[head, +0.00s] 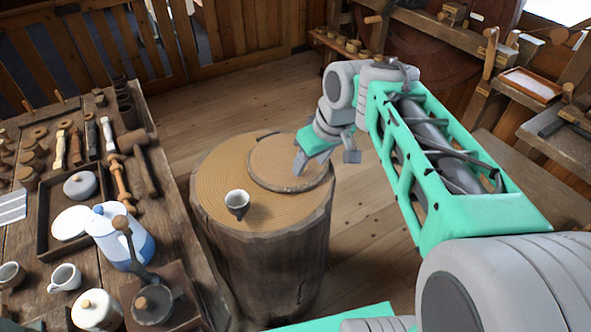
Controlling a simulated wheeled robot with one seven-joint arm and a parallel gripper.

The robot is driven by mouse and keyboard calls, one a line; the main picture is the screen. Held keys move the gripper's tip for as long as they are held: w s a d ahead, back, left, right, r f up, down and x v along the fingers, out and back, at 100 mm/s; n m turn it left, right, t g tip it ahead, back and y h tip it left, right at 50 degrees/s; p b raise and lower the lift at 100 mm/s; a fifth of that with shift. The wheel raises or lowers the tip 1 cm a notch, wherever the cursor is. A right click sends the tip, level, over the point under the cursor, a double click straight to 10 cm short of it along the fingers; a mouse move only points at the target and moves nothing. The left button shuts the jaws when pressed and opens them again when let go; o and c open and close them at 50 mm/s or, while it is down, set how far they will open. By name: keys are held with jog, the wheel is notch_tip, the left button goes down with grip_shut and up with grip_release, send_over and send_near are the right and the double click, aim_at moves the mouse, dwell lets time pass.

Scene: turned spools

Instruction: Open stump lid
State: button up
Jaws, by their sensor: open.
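A wooden stump (265,262) stands on the floor in the middle of the head view. Its round lid (285,158) lies on the back right of the stump top and looks closed. A dark curved piece (268,135) shows at the lid's far edge. My gripper (327,163) is open at the lid's right side, one finger over the lid and the other near its right edge. I cannot tell whether a finger touches the lid. My gripper and wrist hide part of the lid's right rim.
A workbench (180,245) with a jug (125,240), mugs and turned wood pieces is close on the left. Shelves (440,30) line the back right. Floor (215,112) behind the stump is clear.

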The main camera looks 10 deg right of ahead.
jog(key=w+f+n+b, duration=0.1)
jog(key=w+f, duration=0.2)
jog(key=w+f+n+b, duration=0.1)
jog(key=w+f, duration=0.1)
jog(key=f, duration=0.1)
jog(key=w+f+n+y+b, duration=0.1)
jog(key=w+f, duration=0.2)
jog(key=shift+w+d+f+n, duration=0.15)
jog(key=shift+w+d+n, duration=0.1)
jog(key=shift+w+n, duration=0.1)
grip_shut()
dwell(1.0)
